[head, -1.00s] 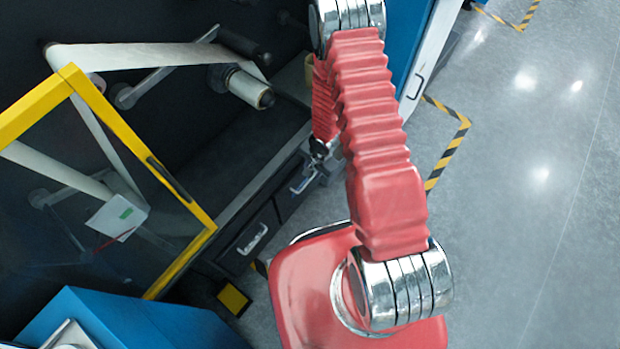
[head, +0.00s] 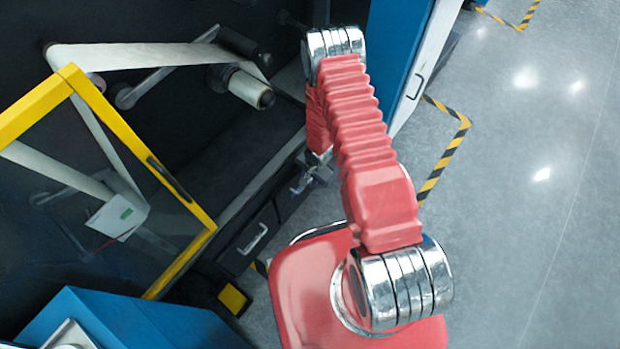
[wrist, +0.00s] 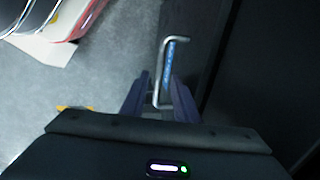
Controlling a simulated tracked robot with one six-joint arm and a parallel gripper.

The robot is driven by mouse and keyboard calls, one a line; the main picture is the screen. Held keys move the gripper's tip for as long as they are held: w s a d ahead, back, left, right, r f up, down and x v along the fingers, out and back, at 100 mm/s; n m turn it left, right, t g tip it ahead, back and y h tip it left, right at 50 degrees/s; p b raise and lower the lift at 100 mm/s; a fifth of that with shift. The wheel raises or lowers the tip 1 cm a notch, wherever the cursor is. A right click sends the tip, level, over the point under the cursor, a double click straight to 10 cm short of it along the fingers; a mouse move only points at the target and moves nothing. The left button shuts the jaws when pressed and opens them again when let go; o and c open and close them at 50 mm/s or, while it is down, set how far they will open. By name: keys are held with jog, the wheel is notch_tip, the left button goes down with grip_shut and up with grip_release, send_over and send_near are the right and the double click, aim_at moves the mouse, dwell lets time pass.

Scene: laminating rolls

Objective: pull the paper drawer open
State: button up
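A metal bar handle (wrist: 157,82) stands on a dark drawer front (wrist: 190,55) in the wrist view. A blue label with unreadable text shows beside the bar. My gripper (wrist: 159,80) is open, with one dark finger on each side of the lower part of the handle. A gap shows between fingers and bar, and I cannot tell whether either touches it. In the head view my gripper (head: 318,172) is small and partly hidden by my red arm, beside the right-hand drawer's handle (head: 301,184). The drawer looks closed.
Another drawer with a handle (head: 252,239) lies to the left. A yellow-framed guard door (head: 190,203) stands open at left, near a blue cabinet (head: 130,320). A blue-and-white cabinet (head: 408,65) stands behind my arm. Grey floor (head: 530,220) at right is clear.

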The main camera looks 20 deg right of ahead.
jog(key=shift+c, duration=0.5)
grip_shut()
